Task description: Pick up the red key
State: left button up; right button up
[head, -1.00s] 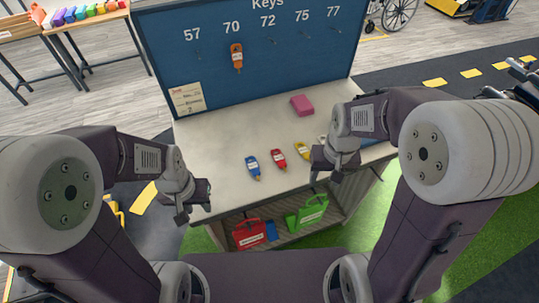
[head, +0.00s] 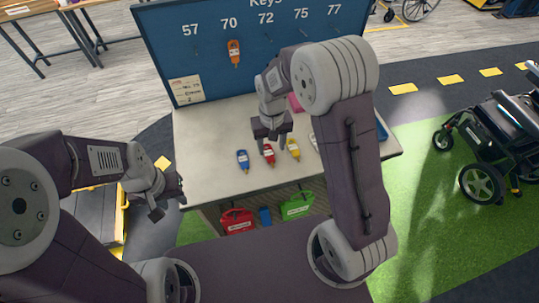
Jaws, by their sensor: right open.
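The red key (head: 269,155) lies on the pale counter (head: 205,145), between a blue key (head: 243,160) on its left and a yellow key (head: 293,149) on its right. My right gripper (head: 272,142) is open just above and behind the red key, its fingers overlapping the key's upper end in the picture. I cannot tell whether it touches the key. My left gripper (head: 170,205) hangs off the counter's left front side, with nothing seen in it; its finger gap is not clear.
A blue key board (head: 180,50) stands behind the counter, with an orange key (head: 234,53) under 70. A pink block (head: 295,103) and a white key (head: 314,142) are partly hidden by my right arm. Red (head: 237,221) and green (head: 297,206) cases sit on the shelf below.

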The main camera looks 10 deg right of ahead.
aim_at(271, 158)
jog(key=f, duration=0.5)
jog(key=shift+s+a+p, duration=0.2)
jog(key=shift+s+p, duration=0.05)
jog(key=shift+p, duration=0.1)
jog(key=shift+w+f, duration=0.1)
jog(key=shift+f, duration=0.1)
grip_shut()
